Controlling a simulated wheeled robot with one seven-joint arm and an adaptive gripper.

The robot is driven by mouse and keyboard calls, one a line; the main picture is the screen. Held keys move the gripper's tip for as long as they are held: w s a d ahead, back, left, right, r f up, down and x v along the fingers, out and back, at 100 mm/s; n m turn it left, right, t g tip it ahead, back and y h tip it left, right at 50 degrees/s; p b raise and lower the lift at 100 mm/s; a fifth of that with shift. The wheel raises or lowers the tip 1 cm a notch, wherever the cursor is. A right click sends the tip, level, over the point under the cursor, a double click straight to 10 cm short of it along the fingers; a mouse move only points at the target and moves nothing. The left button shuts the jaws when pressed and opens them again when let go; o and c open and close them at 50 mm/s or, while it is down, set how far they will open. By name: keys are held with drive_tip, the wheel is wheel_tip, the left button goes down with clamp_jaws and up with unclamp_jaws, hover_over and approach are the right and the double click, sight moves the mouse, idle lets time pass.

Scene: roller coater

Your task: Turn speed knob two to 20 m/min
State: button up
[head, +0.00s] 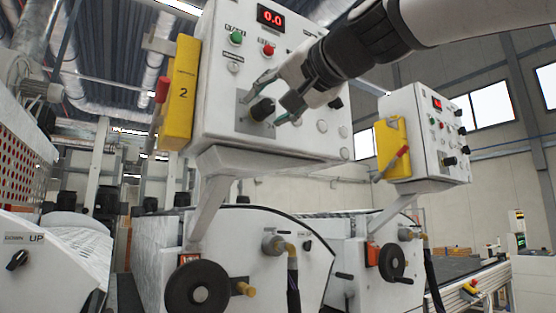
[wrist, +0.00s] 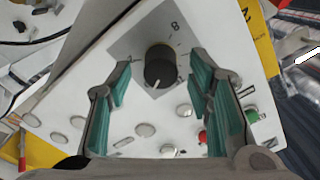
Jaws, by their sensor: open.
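The speed knob (head: 262,109) is a round black knob on a grey square plate, low on the front of the white control box marked 2. In the wrist view the knob (wrist: 159,66) sits between and just beyond my gripper's fingers, with a pale pointer line on it and scale marks around it. My gripper (head: 266,98) is open, its green-padded fingers on either side of the knob; it also shows in the wrist view (wrist: 158,88). I see a gap on both sides of the knob in the wrist view. The red display (head: 271,17) reads 0.0.
A green button (head: 236,37) and a red button (head: 268,49) sit above the knob. A yellow holder (head: 181,95) marked 2 is on the box's left side. A second control box (head: 419,135) stands to the right. Below is a black handwheel (head: 197,290).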

drive_tip(key=shift+x, duration=1.2)
clamp_jaws()
drive_tip(key=shift+n, duration=0.3)
unclamp_jaws()
drive_tip(key=shift+s, duration=0.1)
